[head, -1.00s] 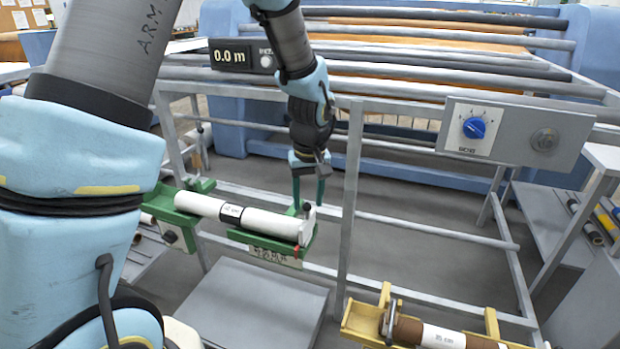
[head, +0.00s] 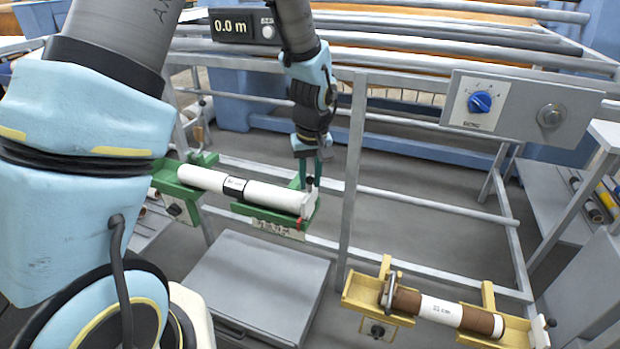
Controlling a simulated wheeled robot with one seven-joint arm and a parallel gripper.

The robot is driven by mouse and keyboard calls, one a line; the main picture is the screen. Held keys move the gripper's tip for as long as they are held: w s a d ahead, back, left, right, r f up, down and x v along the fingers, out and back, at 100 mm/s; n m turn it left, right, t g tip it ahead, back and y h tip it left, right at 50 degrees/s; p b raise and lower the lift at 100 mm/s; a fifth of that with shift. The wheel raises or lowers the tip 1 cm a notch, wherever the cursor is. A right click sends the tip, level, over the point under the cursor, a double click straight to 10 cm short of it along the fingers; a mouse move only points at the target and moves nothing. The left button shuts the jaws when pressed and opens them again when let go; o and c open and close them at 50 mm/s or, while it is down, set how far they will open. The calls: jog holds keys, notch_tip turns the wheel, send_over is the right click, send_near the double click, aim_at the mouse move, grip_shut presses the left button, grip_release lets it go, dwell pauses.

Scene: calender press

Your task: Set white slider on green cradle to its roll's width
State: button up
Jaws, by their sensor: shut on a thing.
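The green cradle (head: 262,213) holds a white roll (head: 270,194) with a black label band around its middle. The white slider (head: 308,205) stands at the right end of this cradle, against or very near the roll's end; a gap cannot be made out. My gripper (head: 310,180) points down over the slider and is shut on its dark knob. The fingertips partly hide the knob. A small red mark (head: 299,222) shows on the cradle's front near the slider. The plate under the cradle is too small to read.
A yellow cradle (head: 375,328) with a brown roll (head: 478,320) and its own white slider (head: 540,331) is at lower right. A grey box (head: 255,285) stands below the green cradle. A frame post (head: 353,180) rises just right of my gripper. A display (head: 236,25) reads 0.0 m.

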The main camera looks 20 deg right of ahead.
grip_shut()
jog(key=shift+w+a, duration=1.4)
jog(key=shift+a, duration=0.1)
jog(key=shift+w+a+p, duration=0.35)
jog(key=shift+w+a, duration=0.35)
jog(key=shift+a, duration=0.05)
jog(key=o, duration=1)
grip_release()
